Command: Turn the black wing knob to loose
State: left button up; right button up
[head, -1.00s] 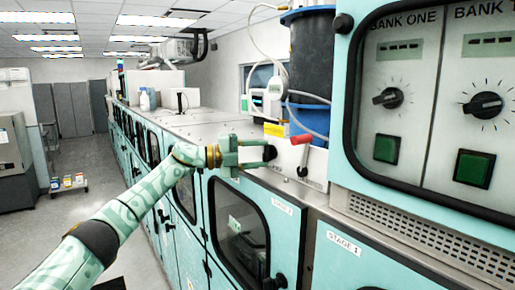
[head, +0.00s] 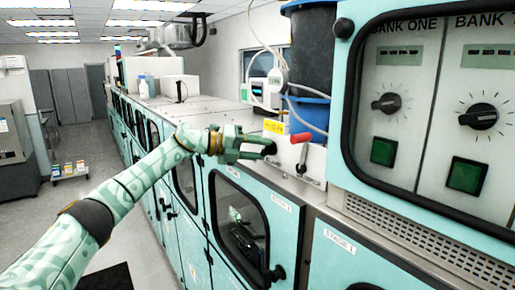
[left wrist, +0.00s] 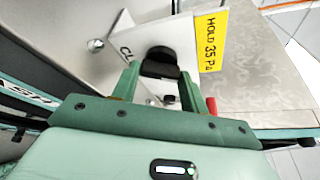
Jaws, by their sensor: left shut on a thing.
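The black wing knob (head: 269,149) sits on the white panel (head: 313,164) at the front edge of the machine top. It also shows in the left wrist view (left wrist: 161,62), between the two fingers. My left gripper (head: 262,148) is shut on the knob, with one finger on either side of it. In the left wrist view my left gripper (left wrist: 160,78) hides the lower part of the panel's lettering. My right gripper is in neither view.
A red-handled lever (head: 301,138) stands just right of the knob. A blue-black tank (head: 311,50) with hoses stands behind. The cabinet with BANK ONE dials (head: 390,103) rises at the right.

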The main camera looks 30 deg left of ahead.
pick_arm(q)
jog(key=shift+f, duration=0.15)
jog(key=o, duration=1)
jog(key=shift+a, duration=0.1)
jog(key=shift+s+a, duration=0.25)
jog(key=shift+s, duration=0.05)
jog(key=b+v, duration=0.5)
jog(key=v, duration=1)
jog(key=shift+s+r, duration=0.15)
jog(key=shift+r, duration=0.15)
jog(key=shift+a, duration=0.1)
